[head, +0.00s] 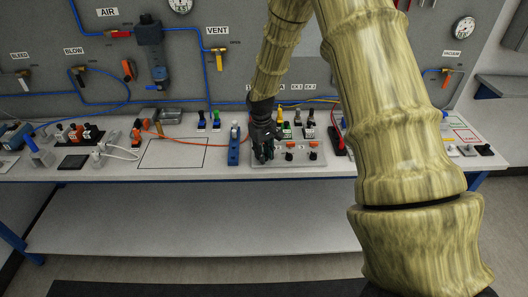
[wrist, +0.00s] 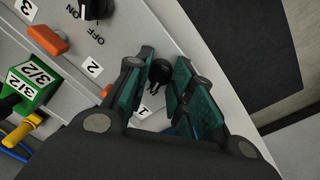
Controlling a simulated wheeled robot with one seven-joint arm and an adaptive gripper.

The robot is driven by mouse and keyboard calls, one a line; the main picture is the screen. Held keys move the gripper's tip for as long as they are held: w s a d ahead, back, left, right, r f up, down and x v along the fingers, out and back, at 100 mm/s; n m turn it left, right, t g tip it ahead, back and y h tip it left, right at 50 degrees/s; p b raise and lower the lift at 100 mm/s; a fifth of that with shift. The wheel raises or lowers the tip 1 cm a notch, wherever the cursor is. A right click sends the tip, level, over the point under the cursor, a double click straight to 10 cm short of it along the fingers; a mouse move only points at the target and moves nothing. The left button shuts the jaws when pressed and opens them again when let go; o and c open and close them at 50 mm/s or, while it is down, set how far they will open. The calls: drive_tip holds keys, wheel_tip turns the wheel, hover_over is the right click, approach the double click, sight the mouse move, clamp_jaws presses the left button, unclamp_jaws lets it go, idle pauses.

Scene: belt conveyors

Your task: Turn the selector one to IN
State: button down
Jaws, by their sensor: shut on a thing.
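Selector one is a small black knob (wrist: 159,71) on the sloping grey panel (head: 315,162), with a "1" label beside it. My gripper (wrist: 165,66) has its teal fingers on either side of this knob and is shut on it. In the head view my gripper (head: 263,150) is down at the panel's left end and hides selector one. The knob's IN and OUT marks are hidden by the fingers, and I cannot tell which way it points.
A blue block (head: 234,150) stands left of my gripper. A bare outlined area (head: 172,153) lies further left.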

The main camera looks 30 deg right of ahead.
drive_tip(key=shift+r+n, duration=0.1)
drive_tip(key=shift+n, duration=0.9)
drive_tip(key=c, duration=1.2)
unclamp_jaws()
wheel_tip(320, 180, up, 12)
drive_tip(key=shift+a, duration=0.35)
drive_tip(key=shift+s, duration=0.1)
